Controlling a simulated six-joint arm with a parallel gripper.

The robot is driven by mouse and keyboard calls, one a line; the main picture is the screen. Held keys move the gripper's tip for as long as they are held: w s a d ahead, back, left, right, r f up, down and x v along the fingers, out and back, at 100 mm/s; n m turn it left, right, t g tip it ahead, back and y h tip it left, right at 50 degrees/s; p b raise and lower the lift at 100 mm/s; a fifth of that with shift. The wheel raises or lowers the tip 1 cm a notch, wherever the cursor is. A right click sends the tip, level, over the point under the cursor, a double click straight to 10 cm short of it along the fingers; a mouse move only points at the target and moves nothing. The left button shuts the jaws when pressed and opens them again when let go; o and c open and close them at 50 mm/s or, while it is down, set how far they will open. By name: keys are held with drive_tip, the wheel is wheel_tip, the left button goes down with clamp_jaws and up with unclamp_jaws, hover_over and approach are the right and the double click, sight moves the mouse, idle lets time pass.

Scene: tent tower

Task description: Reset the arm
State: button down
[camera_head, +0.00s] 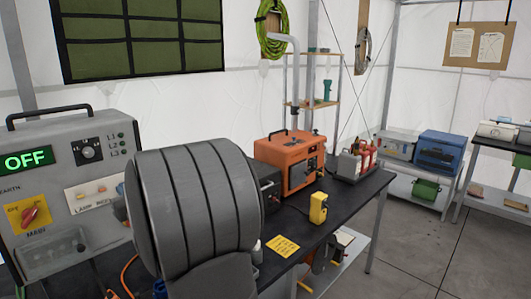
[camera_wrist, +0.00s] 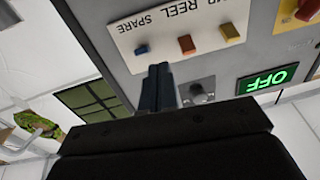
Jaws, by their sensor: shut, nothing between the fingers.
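My gripper (camera_wrist: 160,70) shows in the wrist view with its fingers together and nothing between them. It points at the grey control panel (camera_wrist: 222,62), close to the white switch plate (camera_wrist: 165,35) marked REEL and SPARE. The plate carries a blue switch (camera_wrist: 142,49), an orange one (camera_wrist: 186,44) and a yellow one (camera_wrist: 229,31). The wrist picture is upside down. I cannot tell whether the fingers touch the panel. In the head view my grey arm covers the middle front and hides my gripper. The panel (camera_head: 115,150) stands at the left.
The panel's green display (camera_head: 26,161) reads OFF, and a red rotary switch (camera_head: 31,214) is marked MAIN. On the black bench (camera_head: 345,213) stand an orange machine (camera_head: 283,160), a yellow device (camera_head: 318,208) and a rack of red items (camera_head: 362,160). Open floor (camera_head: 420,262) lies at the right.

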drive_tip(key=s+d+r+h, duration=0.2)
drive_tip(key=s+d+r, duration=0.15)
drive_tip(key=d, duration=0.25)
drive_tip(key=s+d+f, duration=0.2)
drive_tip(key=f, duration=0.7)
drive_tip(key=s+d+f+t+y, duration=0.1)
drive_tip(key=s+d+f, duration=0.1)
drive_tip(key=f, duration=0.7)
drive_tip(key=shift+s+d+f+m, duration=0.2)
drive_tip(key=shift+d+m, duration=0.1)
drive_tip(key=shift+d, duration=0.3)
